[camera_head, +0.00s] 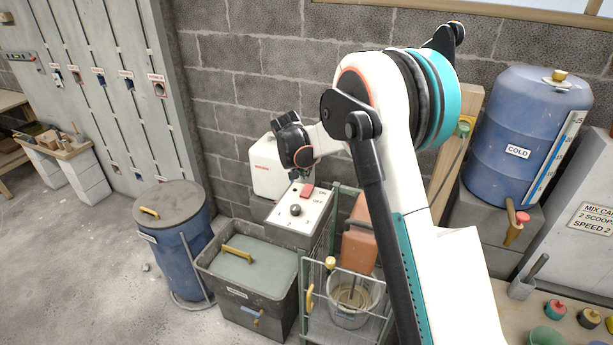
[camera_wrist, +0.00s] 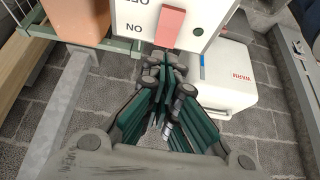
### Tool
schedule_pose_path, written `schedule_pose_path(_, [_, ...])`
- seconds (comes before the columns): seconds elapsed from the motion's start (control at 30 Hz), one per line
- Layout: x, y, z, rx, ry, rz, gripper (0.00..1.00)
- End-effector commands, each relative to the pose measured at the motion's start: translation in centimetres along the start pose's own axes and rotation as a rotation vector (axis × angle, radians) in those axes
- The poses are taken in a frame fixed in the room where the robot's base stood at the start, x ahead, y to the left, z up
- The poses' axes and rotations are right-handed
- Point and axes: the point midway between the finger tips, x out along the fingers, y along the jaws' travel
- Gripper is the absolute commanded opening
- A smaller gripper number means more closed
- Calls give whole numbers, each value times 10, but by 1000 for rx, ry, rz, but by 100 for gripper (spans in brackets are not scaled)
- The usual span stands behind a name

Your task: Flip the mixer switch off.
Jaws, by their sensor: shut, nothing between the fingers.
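The mixer switch is a red rocker (camera_head: 308,190) on a white control panel (camera_head: 285,213), beside ON and OFF labels. It also shows at the top of the wrist view (camera_wrist: 169,26), with the ON label at its end nearer my fingers. Its tilt is too unclear to tell which way it is set. A dark round knob (camera_head: 295,210) sits on the same panel. My gripper (camera_head: 301,177) is over the panel's far edge, close to the switch. In the wrist view its fingertips (camera_wrist: 164,60) are together and empty, by the panel edge near the ON end; contact cannot be told.
A white box with a red label (camera_head: 268,168) stands behind the panel. An orange mixer housing (camera_head: 359,245) and a clear bucket (camera_head: 349,305) are in a green frame to the right. A lidded grey bin (camera_head: 245,295) and a blue barrel (camera_head: 177,245) stand left. Floor is open farther left.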

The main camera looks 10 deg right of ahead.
Motion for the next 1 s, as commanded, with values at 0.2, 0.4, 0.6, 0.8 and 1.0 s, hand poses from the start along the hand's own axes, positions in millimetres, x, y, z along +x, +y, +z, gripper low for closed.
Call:
schedule_pose_path(0.2, [-40, 1, 9, -1, 0, 1, 0])
schedule_pose_path(0.4, [-57, 0, 13, -1, 0, 1, 0])
schedule_pose_path(0.6, [-60, 0, 13, 0, 0, 1, 0])
schedule_pose_path(0.8, [-60, 1, 13, 0, 0, 0, 0])
schedule_pose_path(1.0, [-77, 14, 18, -26, -4, -17, 0])
